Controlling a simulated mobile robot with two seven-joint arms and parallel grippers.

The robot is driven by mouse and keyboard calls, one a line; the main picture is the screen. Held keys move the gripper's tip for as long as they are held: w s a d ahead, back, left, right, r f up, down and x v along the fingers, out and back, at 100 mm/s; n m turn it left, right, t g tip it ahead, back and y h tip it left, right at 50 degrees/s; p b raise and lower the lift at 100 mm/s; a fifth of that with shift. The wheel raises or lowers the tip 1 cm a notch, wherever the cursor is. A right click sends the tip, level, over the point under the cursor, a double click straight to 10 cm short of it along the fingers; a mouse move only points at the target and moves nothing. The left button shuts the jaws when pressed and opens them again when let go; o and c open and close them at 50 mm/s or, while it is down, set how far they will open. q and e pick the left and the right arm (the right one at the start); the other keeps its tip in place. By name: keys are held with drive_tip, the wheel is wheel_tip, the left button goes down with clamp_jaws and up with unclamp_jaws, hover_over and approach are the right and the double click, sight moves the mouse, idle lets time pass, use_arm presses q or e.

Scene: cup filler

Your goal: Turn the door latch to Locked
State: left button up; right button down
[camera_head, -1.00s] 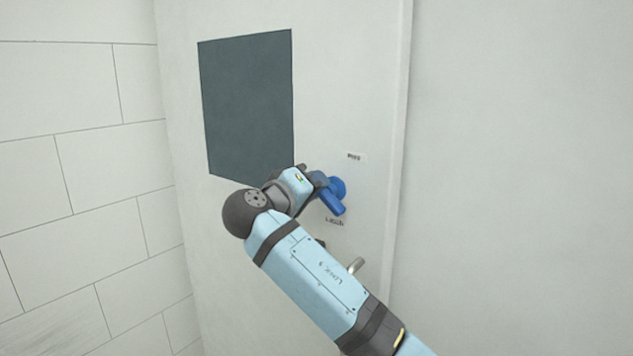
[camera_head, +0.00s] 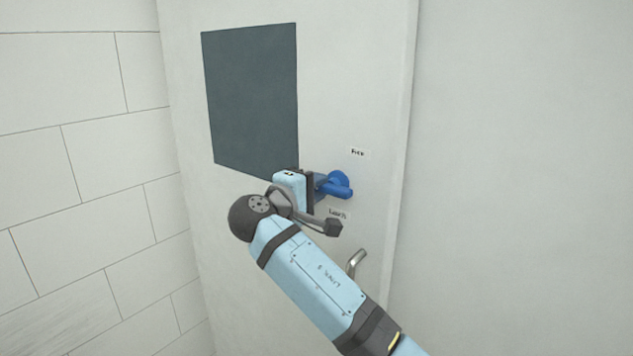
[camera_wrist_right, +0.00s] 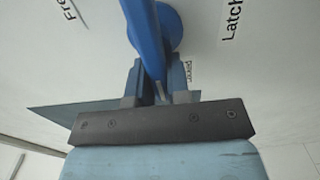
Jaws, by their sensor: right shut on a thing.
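The blue door latch (camera_head: 338,184) is on the white door (camera_head: 250,225), right of the dark panel. Its lever now lies nearly level in the head view, between an upper label (camera_head: 357,153) and a lower label (camera_head: 338,214). My right gripper (camera_head: 318,186) is at the latch. In the right wrist view its two fingers (camera_wrist_right: 160,88) are shut on the blue lever (camera_wrist_right: 145,40), one on each side. The lower label is partly covered by my arm in the head view. My left gripper is not in view.
A bent metal door handle (camera_head: 355,262) sticks out below the latch, close to my right arm. A dark rectangular panel (camera_head: 250,100) is set in the door. A tiled wall (camera_head: 70,200) stands at the left, and plain wall (camera_head: 520,180) at the right.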

idle(0.4)
drive_tip(key=c, duration=1.1)
unclamp_jaws()
